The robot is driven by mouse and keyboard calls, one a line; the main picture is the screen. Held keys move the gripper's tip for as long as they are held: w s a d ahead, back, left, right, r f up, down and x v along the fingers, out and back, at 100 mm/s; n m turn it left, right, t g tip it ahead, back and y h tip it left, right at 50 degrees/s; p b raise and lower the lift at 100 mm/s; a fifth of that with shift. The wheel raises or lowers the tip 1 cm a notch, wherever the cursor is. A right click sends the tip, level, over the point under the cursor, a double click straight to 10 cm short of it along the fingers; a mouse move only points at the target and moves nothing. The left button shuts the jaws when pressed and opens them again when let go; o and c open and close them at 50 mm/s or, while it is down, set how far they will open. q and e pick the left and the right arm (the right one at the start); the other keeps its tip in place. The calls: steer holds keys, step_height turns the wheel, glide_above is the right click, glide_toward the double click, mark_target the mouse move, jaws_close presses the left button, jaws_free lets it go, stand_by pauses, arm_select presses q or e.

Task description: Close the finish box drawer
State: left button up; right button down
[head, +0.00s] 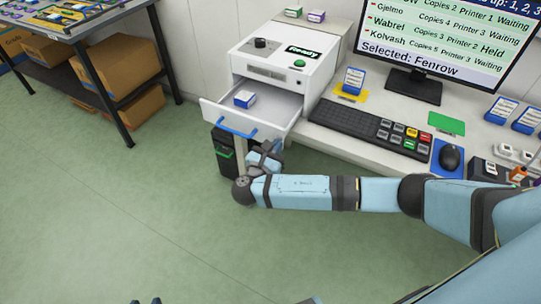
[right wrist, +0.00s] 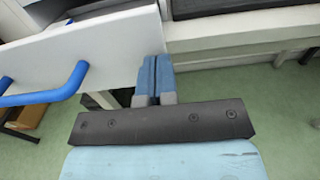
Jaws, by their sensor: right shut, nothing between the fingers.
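The white finish box (head: 285,62) stands on the desk, with a "Ready" label, a dark knob and a green button on top. Its drawer (head: 228,117) is pulled out, with a blue handle (head: 235,129) on its front. The drawer front (right wrist: 110,45) and handle (right wrist: 45,92) also fill the left of the right wrist view. A small blue-and-white box (head: 244,98) lies inside the drawer. My right gripper (head: 266,150) is shut and empty, close to the right end of the drawer front; its fingers (right wrist: 154,65) overlap that edge in the picture. Contact cannot be told.
A keyboard (head: 365,128), a yellow pad with a blue box (head: 353,81), a green card (head: 446,124), a mouse (head: 451,157) and a monitor (head: 440,35) are on the desk. A dark shelf with cartons (head: 128,72) stands at left. The green floor in front is clear.

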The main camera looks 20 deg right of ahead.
steer(key=shift+d, duration=0.1)
steer(key=p, duration=0.2)
glide_toward(294, 122)
steer(key=d+r, duration=0.1)
steer(key=w+d+r, duration=0.1)
steer(key=shift+d, duration=0.25)
steer(key=x, duration=0.5)
steer(key=shift+w+d+f+p, duration=0.15)
steer(key=shift+w+d+p, duration=0.05)
steer(key=shift+p, duration=0.2)
arm_select(q)
steer(key=shift+s+r, duration=0.15)
steer(key=shift+r, duration=0.4)
arm_select(e)
steer(key=shift+w+d, duration=0.3)
steer(key=shift+d, duration=0.05)
arm_select(q)
steer(key=shift+a+r, duration=0.1)
steer(key=shift+a, duration=0.05)
